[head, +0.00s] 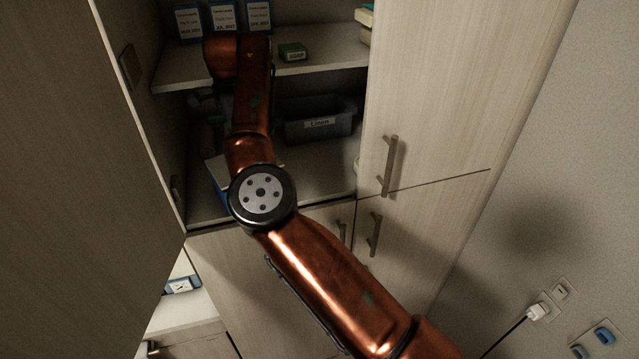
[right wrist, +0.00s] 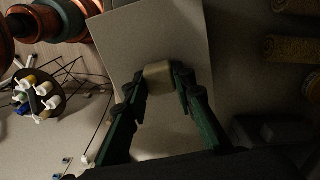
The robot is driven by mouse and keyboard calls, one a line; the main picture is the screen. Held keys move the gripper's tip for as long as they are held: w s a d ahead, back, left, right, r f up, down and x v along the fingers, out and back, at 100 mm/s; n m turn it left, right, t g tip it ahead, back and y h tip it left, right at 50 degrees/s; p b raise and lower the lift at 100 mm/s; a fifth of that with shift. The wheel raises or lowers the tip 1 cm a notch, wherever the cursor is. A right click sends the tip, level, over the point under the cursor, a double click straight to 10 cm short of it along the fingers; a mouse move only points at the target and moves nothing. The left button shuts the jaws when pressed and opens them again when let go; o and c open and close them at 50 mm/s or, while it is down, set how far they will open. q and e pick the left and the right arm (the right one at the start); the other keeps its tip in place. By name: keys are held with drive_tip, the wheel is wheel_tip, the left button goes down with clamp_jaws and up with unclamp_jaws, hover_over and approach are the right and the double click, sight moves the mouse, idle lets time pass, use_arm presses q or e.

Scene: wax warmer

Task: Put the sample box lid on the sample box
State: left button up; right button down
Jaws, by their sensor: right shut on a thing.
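My right gripper (right wrist: 159,82) shows in the right wrist view, its dark green fingers shut on a small tan block. The block appears to be the grip of a flat pale panel, which I take for the sample box lid (right wrist: 160,38). In the head view my right arm reaches into the open cabinet and hides its own gripper. A blue box with a pale flat top, possibly the sample box (head: 219,173), shows partly behind the arm on the lower shelf. Whether the lid touches it is hidden. My left gripper is in neither view.
A grey bin labelled Linen (head: 320,124) stands on the lower shelf to the right. A soap box (head: 292,52) and several blue-and-white boxes (head: 222,17) stand on the upper shelf (head: 325,66). A cabinet door (head: 70,180) stands at the left.

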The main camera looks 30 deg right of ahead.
drive_tip(key=shift+f+b, duration=0.55)
drive_tip(key=shift+f, duration=0.05)
drive_tip(key=c, duration=1.5)
unclamp_jaws()
drive_tip(key=shift+c, duration=0.2)
drive_tip(key=shift+r, duration=0.2)
drive_tip(key=shift+r+p, duration=2.45)
drive_tip(key=shift+r, duration=0.15)
drive_tip(key=shift+r+p, duration=0.85)
drive_tip(key=shift+r, duration=0.45)
